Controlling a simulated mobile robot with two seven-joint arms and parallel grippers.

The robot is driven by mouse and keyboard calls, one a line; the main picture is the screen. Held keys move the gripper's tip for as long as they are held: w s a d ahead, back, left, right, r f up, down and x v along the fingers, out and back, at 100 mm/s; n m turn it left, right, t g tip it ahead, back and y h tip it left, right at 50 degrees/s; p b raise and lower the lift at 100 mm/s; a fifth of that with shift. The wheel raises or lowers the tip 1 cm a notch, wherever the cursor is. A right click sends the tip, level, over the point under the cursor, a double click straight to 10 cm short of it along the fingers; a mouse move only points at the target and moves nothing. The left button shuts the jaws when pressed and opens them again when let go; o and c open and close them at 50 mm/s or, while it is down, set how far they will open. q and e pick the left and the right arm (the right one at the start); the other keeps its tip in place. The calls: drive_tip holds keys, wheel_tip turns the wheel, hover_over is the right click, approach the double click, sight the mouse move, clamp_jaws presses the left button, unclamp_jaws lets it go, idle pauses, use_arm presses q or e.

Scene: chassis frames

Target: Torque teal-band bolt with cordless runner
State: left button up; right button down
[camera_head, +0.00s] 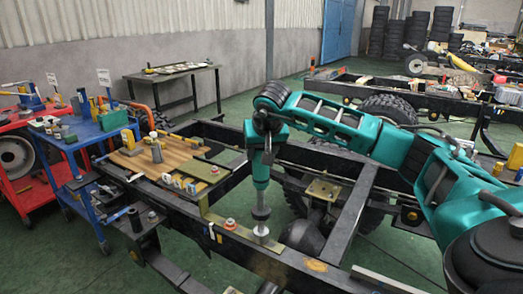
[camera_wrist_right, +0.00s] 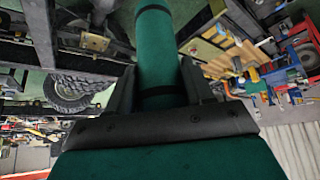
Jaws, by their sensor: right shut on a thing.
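My right gripper (camera_head: 267,145) is shut on the teal cordless runner (camera_head: 260,172) and holds it upright, nose down. In the right wrist view the runner (camera_wrist_right: 155,50) runs between the two dark fingers (camera_wrist_right: 157,88). The runner's grey nose (camera_head: 261,212) points down at a silver round piece (camera_head: 261,237) on the black chassis rail (camera_head: 285,258). I cannot tell whether they touch, and no teal band can be made out there. A bolt with a red band (camera_head: 230,224) stands on the rail just to the left. My left gripper is not in view.
A wooden board (camera_head: 180,155) with small parts lies across the frame at the left. Blue (camera_head: 90,130) and red (camera_head: 30,190) carts stand beyond it. A tire (camera_head: 390,108) and crossmembers sit behind my right arm. Green floor is free at the back.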

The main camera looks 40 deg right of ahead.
drive_tip(key=shift+f+p, duration=0.25)
drive_tip(key=shift+p, duration=0.05)
idle(1.0)
drive_tip(key=shift+r, duration=0.1)
drive_tip(key=shift+w+r+p, duration=0.1)
drive_tip(key=shift+r+p, duration=1.5)
drive_tip(key=shift+r, duration=0.1)
drive_tip(key=shift+r, duration=2.5)
